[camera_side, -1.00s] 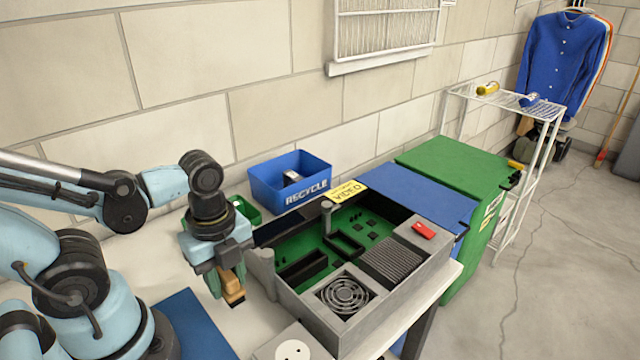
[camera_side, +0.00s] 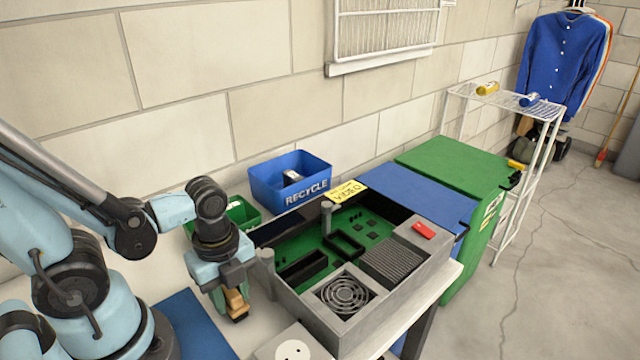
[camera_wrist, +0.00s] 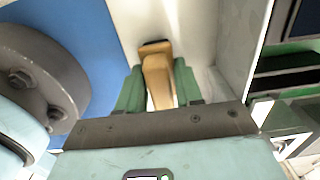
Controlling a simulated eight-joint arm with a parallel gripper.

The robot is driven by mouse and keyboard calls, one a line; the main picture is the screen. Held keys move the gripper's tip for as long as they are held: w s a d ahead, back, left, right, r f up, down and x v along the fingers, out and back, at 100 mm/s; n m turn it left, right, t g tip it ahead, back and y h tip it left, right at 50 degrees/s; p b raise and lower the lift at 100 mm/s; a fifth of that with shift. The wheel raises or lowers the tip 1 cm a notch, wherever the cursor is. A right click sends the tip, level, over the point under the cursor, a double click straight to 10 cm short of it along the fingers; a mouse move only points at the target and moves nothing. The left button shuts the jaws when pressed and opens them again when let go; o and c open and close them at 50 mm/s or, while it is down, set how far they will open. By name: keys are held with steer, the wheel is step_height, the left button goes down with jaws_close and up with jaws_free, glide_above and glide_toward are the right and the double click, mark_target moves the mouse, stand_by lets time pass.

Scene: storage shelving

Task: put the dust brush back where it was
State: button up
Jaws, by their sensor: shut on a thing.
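The dust brush (camera_side: 236,302) has a wooden, tan handle. In the wrist view the brush (camera_wrist: 157,72) points away from me, with a dark band at its far end. My gripper (camera_side: 228,298) is shut on it, and green fingers sit on either side of the handle in the wrist view (camera_wrist: 158,90). The brush hangs low beside the left wall of the grey computer case. I cannot tell whether its tip touches the white table (camera_side: 155,275). A blue mat (camera_side: 197,326) lies close by on the table.
The open grey computer case (camera_side: 310,305) stands just right of my gripper. A green bin (camera_side: 240,213) and a blue recycle bin (camera_side: 290,190) stand behind. A white plate with a round socket (camera_side: 292,350) is in front.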

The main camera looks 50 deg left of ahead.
steer(key=shift+f, duration=0.1)
steer(key=o, duration=1.1)
steer(key=shift+r, duration=6.05)
steer(key=w+a+n+t, duration=0.1)
steer(key=w+n+t, duration=0.6)
steer(key=n, duration=1.1)
steer(key=w, duration=0.4)
steer(key=shift+r, duration=0.4)
